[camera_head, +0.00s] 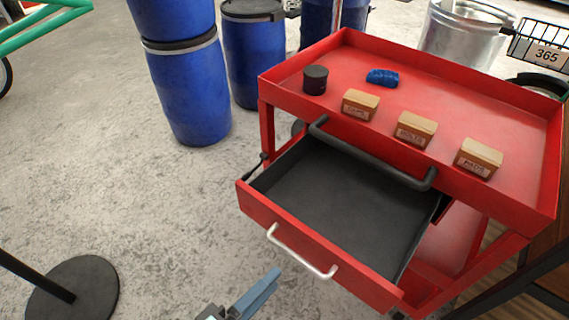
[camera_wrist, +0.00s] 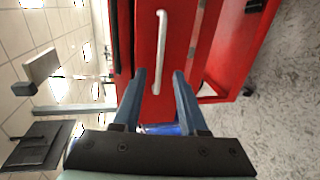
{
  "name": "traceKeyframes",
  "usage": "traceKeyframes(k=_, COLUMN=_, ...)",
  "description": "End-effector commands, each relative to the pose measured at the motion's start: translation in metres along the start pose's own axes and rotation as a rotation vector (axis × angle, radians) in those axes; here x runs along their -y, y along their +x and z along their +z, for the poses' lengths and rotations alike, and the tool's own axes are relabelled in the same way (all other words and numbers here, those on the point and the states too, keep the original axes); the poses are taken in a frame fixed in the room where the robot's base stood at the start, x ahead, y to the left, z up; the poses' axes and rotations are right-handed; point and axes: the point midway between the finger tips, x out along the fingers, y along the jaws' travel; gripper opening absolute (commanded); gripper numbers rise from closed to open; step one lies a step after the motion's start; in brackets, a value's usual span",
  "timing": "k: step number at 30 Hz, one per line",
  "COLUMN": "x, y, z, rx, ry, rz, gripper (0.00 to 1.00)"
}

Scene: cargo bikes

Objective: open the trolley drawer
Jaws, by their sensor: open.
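The red trolley (camera_head: 510,185) stands at the right in the head view. Its drawer (camera_head: 300,247) is pulled well out, and its dark inside is empty. A pale bar handle (camera_head: 300,252) is on the drawer front. The handle also shows in the wrist view (camera_wrist: 160,50), beyond my fingertips. My gripper (camera_wrist: 160,75) is open and empty, its two blue-grey fingers apart and pointing toward the red drawer front. In the head view, only part of my gripper (camera_head: 255,293) shows, below and left of the handle and apart from it.
The trolley top holds a black cylinder (camera_head: 315,79), a blue item (camera_head: 382,77) and several small labelled boxes (camera_head: 416,130). A dark push bar (camera_head: 370,158) crosses above the drawer. Blue barrels (camera_head: 185,85) stand behind. A black round base (camera_head: 80,290) is at lower left. Floor between is clear.

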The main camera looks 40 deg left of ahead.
Motion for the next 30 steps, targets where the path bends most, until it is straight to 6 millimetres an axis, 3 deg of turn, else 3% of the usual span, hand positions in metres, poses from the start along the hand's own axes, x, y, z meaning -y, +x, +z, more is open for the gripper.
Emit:
traceKeyframes(k=3, x=-0.001, y=-0.026, z=0.0, rx=-0.003, ry=-0.001, rz=-0.002, gripper=0.42)
traceKeyframes(k=10, x=-0.001, y=-0.056, z=0.0, rx=-0.001, ry=0.0, rz=0.0, gripper=0.42)
traceKeyframes(k=30, x=-0.001, y=-0.06, z=0.0, rx=0.0, ry=0.001, rz=0.001, gripper=0.42)
